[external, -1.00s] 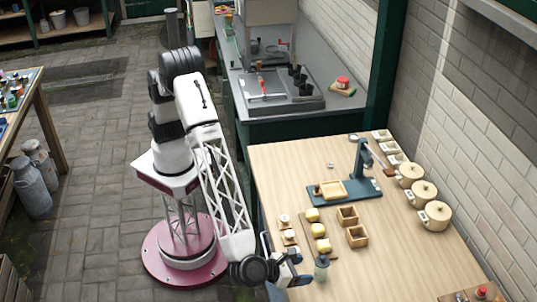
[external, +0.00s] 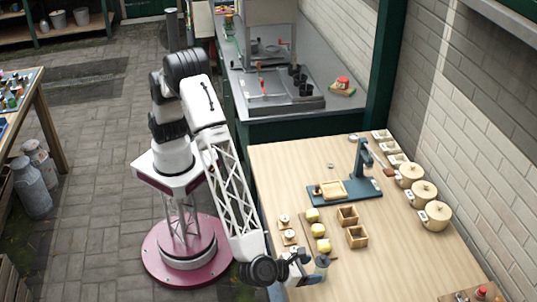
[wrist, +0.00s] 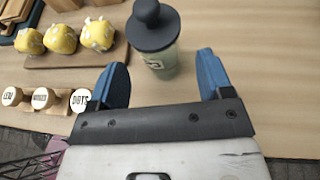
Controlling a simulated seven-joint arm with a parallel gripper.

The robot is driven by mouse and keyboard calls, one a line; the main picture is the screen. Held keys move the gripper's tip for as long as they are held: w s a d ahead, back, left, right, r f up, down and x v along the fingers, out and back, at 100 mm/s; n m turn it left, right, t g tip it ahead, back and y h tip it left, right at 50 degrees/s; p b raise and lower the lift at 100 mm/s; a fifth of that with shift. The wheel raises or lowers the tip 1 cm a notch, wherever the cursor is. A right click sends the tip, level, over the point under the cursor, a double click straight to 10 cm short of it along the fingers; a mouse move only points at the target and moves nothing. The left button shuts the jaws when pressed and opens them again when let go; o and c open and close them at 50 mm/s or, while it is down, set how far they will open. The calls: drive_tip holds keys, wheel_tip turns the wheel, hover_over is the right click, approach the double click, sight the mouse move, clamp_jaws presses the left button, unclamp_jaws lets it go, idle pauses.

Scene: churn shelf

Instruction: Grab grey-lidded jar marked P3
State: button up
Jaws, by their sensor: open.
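The jar (wrist: 160,62) has a dark grey lid with a round knob and a pale greenish body. A dark mark is on its body, too small to read surely. In the wrist view it stands upright just ahead of my gripper (wrist: 165,72), between the lines of the two blue fingers. The fingers are open and apart, with clear room on each side of the jar. In the external view the jar (external: 322,263) is at the near left part of the table, right beside my gripper (external: 308,268).
Several yellow lumps (wrist: 66,40) lie on a wooden board left of the jar. Round labelled knobs (wrist: 45,98) sit nearer on the left. Small wooden boxes (external: 357,237) and a dark blue stand (external: 345,190) are farther back. The table right of the jar is clear.

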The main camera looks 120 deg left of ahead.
sight(316, 269)
drive_tip(key=shift+x, duration=2.3)
drive_tip(key=shift+c, duration=0.3)
drive_tip(key=c, duration=1)
drive_tip(key=shift+r, duration=0.1)
drive_tip(key=shift+r, duration=4.9)
